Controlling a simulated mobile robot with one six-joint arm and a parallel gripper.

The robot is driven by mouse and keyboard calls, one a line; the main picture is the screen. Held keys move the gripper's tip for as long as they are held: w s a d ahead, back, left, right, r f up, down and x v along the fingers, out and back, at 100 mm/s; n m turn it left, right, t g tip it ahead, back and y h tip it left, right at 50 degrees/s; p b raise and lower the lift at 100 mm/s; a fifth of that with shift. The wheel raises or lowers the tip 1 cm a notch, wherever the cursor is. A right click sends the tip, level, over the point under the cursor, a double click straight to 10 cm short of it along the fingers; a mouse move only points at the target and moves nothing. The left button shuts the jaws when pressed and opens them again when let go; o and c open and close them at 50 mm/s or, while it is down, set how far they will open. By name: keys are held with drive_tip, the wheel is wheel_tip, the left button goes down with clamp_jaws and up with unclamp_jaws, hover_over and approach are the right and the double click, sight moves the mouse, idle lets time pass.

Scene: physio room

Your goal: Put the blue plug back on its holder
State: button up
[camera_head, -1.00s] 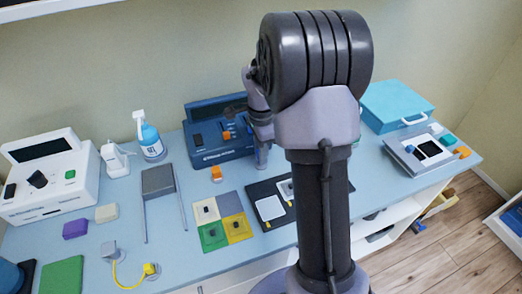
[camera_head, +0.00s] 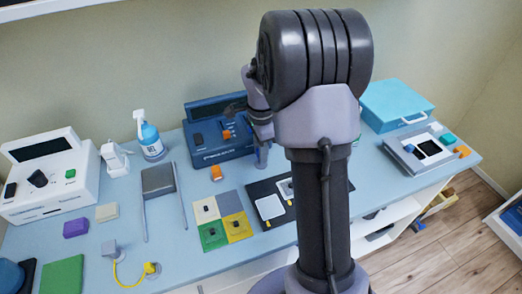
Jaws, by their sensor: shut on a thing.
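My gripper (camera_head: 262,154) is at the end of my arm, over the table just right of the dark blue device (camera_head: 208,153). My arm hides most of it, and only a narrow bluish-grey part shows at its lower end. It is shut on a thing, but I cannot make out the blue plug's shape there. I cannot tell whether it touches the table or the device. No blue plug shows clearly elsewhere. I cannot pick out its holder; the device has an orange part (camera_head: 227,134) on its front, and an orange block (camera_head: 216,173) stands before it.
Four coloured squares (camera_head: 237,226) and a black mat (camera_head: 258,190) lie in front. A grey stand (camera_head: 158,180), spray bottle (camera_head: 151,140) and white device (camera_head: 50,180) are left. A yellow-corded plug (camera_head: 151,268) lies front left. A teal case (camera_head: 397,103) stands right.

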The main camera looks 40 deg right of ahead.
drive_tip(key=shift+f+b, duration=0.95)
drive_tip(key=shift+f, duration=0.25)
idle(0.5)
drive_tip(key=o, duration=1.5)
drive_tip(key=shift+o, duration=0.2)
drive_tip(key=shift+r, duration=0.15)
wheel_tip(320, 180, up, 7)
drive_tip(key=p, duration=0.5)
drive_tip(key=shift+p, duration=0.4)
